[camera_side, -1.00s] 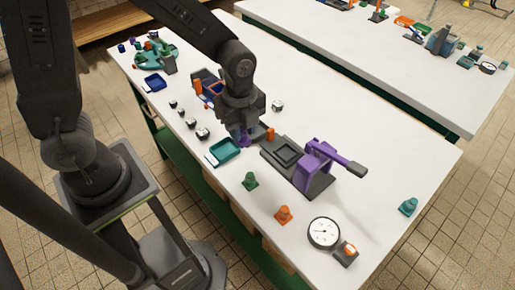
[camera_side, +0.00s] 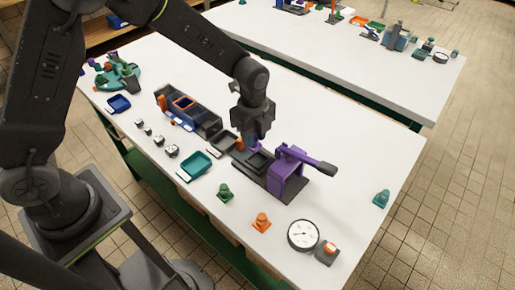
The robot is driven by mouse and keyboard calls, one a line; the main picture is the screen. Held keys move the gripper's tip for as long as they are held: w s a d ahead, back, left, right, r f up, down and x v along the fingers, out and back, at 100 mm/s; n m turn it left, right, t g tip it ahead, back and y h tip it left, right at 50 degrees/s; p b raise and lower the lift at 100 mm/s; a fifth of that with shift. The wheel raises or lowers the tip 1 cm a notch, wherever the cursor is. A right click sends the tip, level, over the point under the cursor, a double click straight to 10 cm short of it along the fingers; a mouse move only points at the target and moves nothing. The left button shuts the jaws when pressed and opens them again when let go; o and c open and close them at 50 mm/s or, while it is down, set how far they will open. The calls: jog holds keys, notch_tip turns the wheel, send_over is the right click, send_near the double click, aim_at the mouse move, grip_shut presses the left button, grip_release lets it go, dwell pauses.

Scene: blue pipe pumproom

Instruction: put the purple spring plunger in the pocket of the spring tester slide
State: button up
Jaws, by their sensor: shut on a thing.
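The spring tester (camera_side: 288,175) is a purple press on a dark base, with a dark lever pointing right. Its dark slide (camera_side: 246,169), with a square pocket, lies at the left of the press. My gripper (camera_side: 254,145) points down over the slide's far side and is shut on the purple spring plunger (camera_side: 254,147). Only a small purple part shows below the fingers. I cannot tell whether the plunger touches the pocket or hangs just above it.
A dark tray (camera_side: 219,144) and a teal tray (camera_side: 196,164) lie left of the slide.

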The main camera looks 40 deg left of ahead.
aim_at(258, 146)
jog(key=shift+w+d+f, duration=0.1)
jog(key=shift+d+f, duration=0.3)
jog(key=shift+d, duration=0.2)
jog(key=shift+f, duration=1.95)
jog(key=shift+f, duration=0.1)
jog(key=o, duration=1)
jog(key=shift+c, duration=0.2)
notch_tip(258, 146, up, 12)
jog(key=shift+r, duration=0.2)
